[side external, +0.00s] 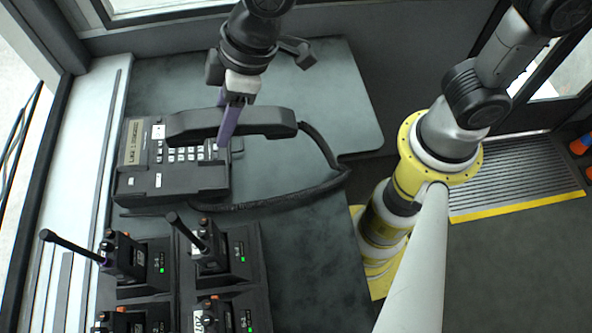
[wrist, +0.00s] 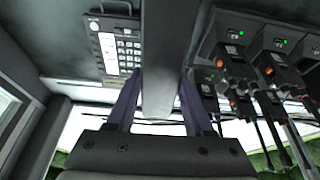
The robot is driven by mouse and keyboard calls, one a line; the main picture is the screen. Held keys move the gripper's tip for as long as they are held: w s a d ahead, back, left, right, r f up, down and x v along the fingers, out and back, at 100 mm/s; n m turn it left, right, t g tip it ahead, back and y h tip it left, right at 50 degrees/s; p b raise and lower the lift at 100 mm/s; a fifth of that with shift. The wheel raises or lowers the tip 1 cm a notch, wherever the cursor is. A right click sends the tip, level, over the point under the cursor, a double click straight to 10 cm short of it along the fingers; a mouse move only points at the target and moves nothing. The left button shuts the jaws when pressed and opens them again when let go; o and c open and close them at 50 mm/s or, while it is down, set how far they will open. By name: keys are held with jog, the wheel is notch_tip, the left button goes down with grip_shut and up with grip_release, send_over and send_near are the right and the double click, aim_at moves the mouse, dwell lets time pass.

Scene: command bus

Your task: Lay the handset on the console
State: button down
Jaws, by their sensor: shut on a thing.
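The black handset (side external: 267,122) is held above the console (side external: 143,183), a dark desk phone with a keypad and a label strip. My gripper (side external: 227,135) has its purple fingers shut on the middle of the handset, which lies roughly level across the picture. A coiled cord runs from the handset's right end down and back toward the phone. In the wrist view the handset (wrist: 160,60) stands between the fingers of my gripper (wrist: 160,100), with the console keypad (wrist: 125,50) to its left. The handset hides part of the console, and its exact height above it is unclear.
Several radios with antennas stand in chargers (side external: 240,260) in front of the console; they also show in the wrist view (wrist: 235,75). The cord (side external: 290,197) lies across the grey table (side external: 310,240). The table behind and right of the handset is mostly clear.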

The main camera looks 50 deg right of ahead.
jog(key=s+d+f+n+g+h, duration=0.1)
jog(key=s+d+f+n+g, duration=0.15)
jog(key=s+d+n, duration=0.75)
jog(key=s+d+f+n+g, duration=0.25)
jog(key=s+d+n, duration=0.25)
jog(key=s+n, duration=0.5)
jog(key=m, duration=0.2)
send_over(312, 212)
jog(key=d, duration=0.2)
jog(key=x, duration=0.2)
jog(key=w+x, duration=0.1)
jog(key=x, duration=0.2)
jog(key=d+x, duration=0.1)
jog(key=x, duration=0.1)
jog(key=shift+w+f, duration=0.1)
jog(key=shift+f, duration=0.4)
jog(key=shift+w+a+f, duration=0.25)
jog(key=shift+a+f, duration=0.25)
jog(key=shift+f, duration=1.65)
jog(key=shift+f, duration=0.1)
jog(key=shift+c, duration=1.4)
grip_release()
